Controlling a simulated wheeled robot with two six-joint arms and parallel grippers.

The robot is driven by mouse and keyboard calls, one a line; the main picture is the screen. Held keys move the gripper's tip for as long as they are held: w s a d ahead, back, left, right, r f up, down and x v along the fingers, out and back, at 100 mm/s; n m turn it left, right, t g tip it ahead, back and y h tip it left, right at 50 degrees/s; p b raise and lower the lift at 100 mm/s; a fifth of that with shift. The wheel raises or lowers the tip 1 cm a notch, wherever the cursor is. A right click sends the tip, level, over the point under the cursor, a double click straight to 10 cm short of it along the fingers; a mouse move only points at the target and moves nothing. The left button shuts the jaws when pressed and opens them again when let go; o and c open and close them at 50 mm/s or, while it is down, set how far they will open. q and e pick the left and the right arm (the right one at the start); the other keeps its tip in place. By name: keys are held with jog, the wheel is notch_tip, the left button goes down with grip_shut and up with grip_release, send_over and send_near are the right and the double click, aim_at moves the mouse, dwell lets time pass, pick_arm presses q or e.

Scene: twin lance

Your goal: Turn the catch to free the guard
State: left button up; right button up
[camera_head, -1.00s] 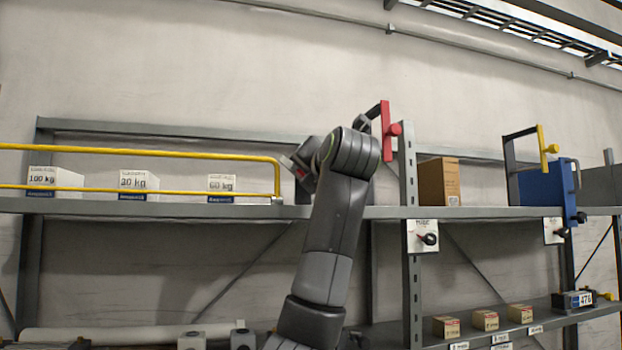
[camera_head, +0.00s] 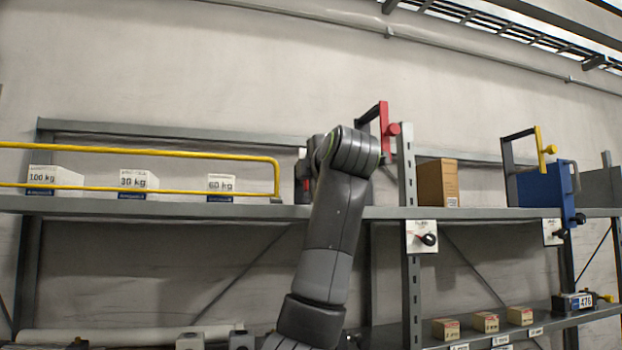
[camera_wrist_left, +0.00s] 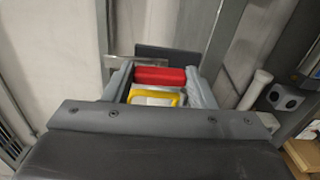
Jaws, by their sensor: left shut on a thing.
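My left arm rises through the middle of the head view, in front of the upper shelf. Its wrist hides most of the left gripper (camera_head: 303,178), at the right end of the yellow rail (camera_head: 200,153). In the left wrist view the left gripper (camera_wrist_left: 160,82) is shut on a red bar (camera_wrist_left: 160,76), which spans between its fingers. A yellow loop (camera_wrist_left: 156,97) shows just below the bar. I cannot tell whether the bar is the catch. A red upright with a round knob (camera_head: 386,124) stands right of my wrist. My right gripper is not in view.
White weight boxes (camera_head: 133,184) stand behind the yellow rail. A cardboard box (camera_head: 438,182) and a blue case (camera_head: 543,192) with a yellow-tipped bracket (camera_head: 541,142) are to the right. A grey post (camera_head: 411,270) carries a dial plate (camera_head: 422,237). Small cartons sit lower right.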

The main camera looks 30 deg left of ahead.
pick_arm(q)
jog(key=shift+m, duration=0.5)
jog(key=o, duration=1)
jog(key=shift+w, duration=0.1)
jog(key=b+v, duration=0.6)
jog(key=v, duration=1.1)
jog(key=shift+s+d, duration=0.2)
jog(key=shift+s, duration=0.05)
